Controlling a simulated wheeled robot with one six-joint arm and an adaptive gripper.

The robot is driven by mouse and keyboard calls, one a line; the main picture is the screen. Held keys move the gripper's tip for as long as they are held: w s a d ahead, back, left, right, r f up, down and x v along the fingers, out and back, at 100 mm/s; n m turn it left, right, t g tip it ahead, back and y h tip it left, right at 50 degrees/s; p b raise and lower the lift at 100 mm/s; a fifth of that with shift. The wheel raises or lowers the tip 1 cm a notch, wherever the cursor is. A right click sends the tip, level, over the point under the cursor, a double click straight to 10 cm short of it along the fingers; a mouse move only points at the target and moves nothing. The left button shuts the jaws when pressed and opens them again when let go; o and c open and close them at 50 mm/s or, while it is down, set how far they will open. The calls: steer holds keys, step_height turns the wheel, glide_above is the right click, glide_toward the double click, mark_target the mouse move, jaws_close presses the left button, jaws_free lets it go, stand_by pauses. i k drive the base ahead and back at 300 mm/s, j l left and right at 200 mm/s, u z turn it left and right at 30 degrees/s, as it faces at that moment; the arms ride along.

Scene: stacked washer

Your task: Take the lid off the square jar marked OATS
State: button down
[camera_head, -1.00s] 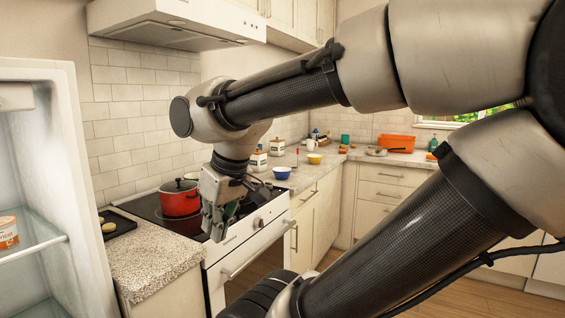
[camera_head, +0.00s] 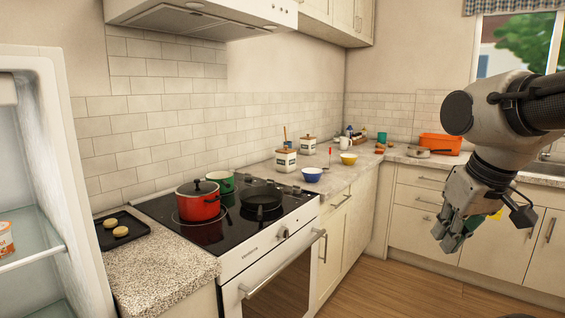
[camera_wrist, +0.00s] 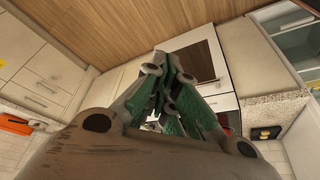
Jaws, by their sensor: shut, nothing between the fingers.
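Two white square jars with wooden lids stand on the back counter in the head view: a nearer one (camera_head: 285,161) and a farther one (camera_head: 308,146). Both have dark labels too small to read, so I cannot tell which says OATS. Both lids appear to be on. My gripper (camera_head: 446,243) is at the right, in front of the cabinets, well apart from the jars and pointing down. Its green-padded fingers (camera_wrist: 173,65) are shut and empty in the wrist view. Neither jar can be made out in the wrist view.
The stove (camera_head: 240,235) bears a red pot (camera_head: 198,206), a green pot (camera_head: 220,184) and a dark pan (camera_head: 261,204). A blue bowl (camera_head: 312,175) and yellow bowl (camera_head: 348,159) stand near the jars. An open fridge (camera_head: 60,180) is at left. The floor (camera_head: 400,270) is clear.

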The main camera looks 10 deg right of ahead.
mark_target(285, 150)
steer(key=i+l+u, duration=0.2)
steer(key=u, duration=0.65)
steer(key=i+l+u, duration=0.25)
steer(key=l, duration=0.15)
steer(key=l+u, duration=0.25)
steer(key=l, duration=0.2)
steer(key=i+l+u, duration=0.2)
steer(key=l, duration=0.25)
steer(key=l+u, duration=0.35)
steer(key=l, duration=3.65)
